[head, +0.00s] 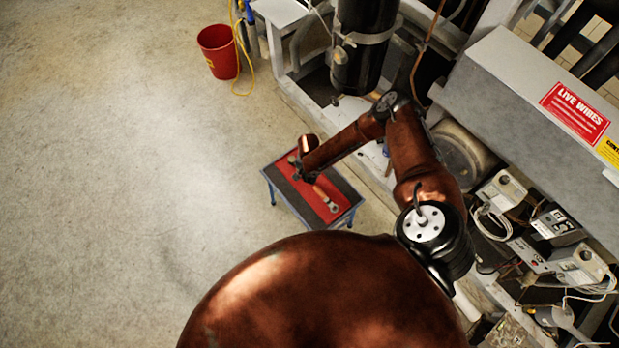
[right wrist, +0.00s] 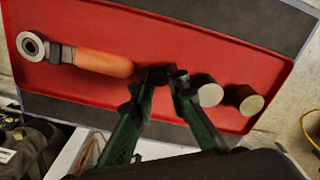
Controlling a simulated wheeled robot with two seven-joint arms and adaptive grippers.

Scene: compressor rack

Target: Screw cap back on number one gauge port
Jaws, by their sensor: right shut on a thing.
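My right gripper (head: 299,174) is over the red tray (head: 337,212) on a small blue-legged stand. In the right wrist view its dark green fingers (right wrist: 164,74) meet closely over the red tray (right wrist: 195,47). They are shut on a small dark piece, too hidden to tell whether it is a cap. Two grey-topped cylinders, perhaps caps, stand just right of the fingers: a nearer one (right wrist: 209,93) and a farther one (right wrist: 246,99). I cannot make out the number one gauge port. My left gripper is not in view.
An orange-handled ratchet wrench (head: 327,197) lies in the tray, left of the fingers in the wrist view (right wrist: 103,63). The rack with a black cylinder (head: 362,50), a grey box marked LIVE WIRES (head: 530,85) and cabling is on the right. A red bucket (head: 217,52) stands on open floor.

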